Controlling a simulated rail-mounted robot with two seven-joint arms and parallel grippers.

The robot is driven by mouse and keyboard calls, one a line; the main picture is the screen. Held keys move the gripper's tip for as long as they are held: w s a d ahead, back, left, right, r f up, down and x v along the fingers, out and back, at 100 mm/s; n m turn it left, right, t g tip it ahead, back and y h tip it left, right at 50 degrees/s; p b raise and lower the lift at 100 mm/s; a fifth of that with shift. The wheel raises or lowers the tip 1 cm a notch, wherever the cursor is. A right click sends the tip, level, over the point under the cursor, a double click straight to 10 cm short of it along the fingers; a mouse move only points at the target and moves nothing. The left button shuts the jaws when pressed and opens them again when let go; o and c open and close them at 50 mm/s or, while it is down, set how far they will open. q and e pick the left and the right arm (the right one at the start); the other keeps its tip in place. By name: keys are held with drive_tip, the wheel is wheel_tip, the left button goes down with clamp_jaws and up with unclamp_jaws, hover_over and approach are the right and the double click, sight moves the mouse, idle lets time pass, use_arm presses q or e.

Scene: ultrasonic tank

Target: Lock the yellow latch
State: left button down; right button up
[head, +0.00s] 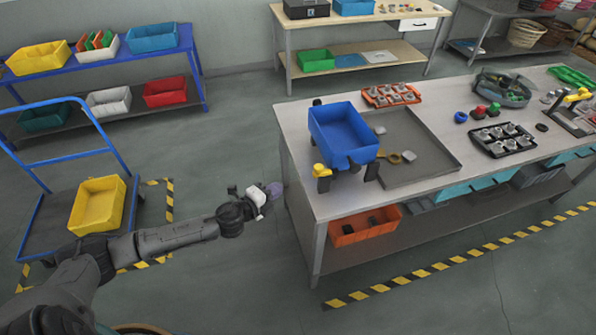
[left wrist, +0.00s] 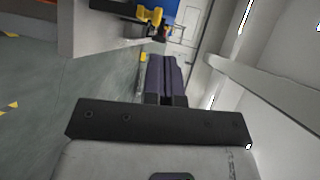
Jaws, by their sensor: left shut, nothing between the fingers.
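The yellow latch (head: 321,170) is at the near left corner of the blue tank (head: 343,150), on the left end of the workbench. In the left wrist view a yellow part (left wrist: 150,16) beside something blue looks like the same latch. It is too small to tell its position. My left gripper (head: 275,190) is shut and empty, left of the bench edge and apart from the latch. Its closed fingers (left wrist: 166,76) also show in the left wrist view, below the yellow part. My right gripper is not in view.
An orange tray of parts (head: 391,95) and a black tray of parts (head: 503,140) stand farther off. A cart with a yellow bin (head: 97,205) is at left.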

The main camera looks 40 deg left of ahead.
sight(316, 170)
use_arm(q)
drive_tip(key=shift+d+m+h, duration=0.4)
drive_tip(key=shift+d+h, duration=0.2)
drive_tip(key=w, duration=0.4)
drive_tip(key=w+f, duration=0.1)
drive_tip(key=w, duration=0.3)
drive_tip(key=w+d+f, duration=0.1)
drive_tip(key=w, duration=0.3)
drive_tip(key=shift+w+p, duration=0.15)
drive_tip(key=shift+p, duration=0.15)
drive_tip(key=shift+w+f, duration=0.15)
drive_tip(key=shift+w, duration=0.55)
drive_tip(key=shift+w, duration=0.1)
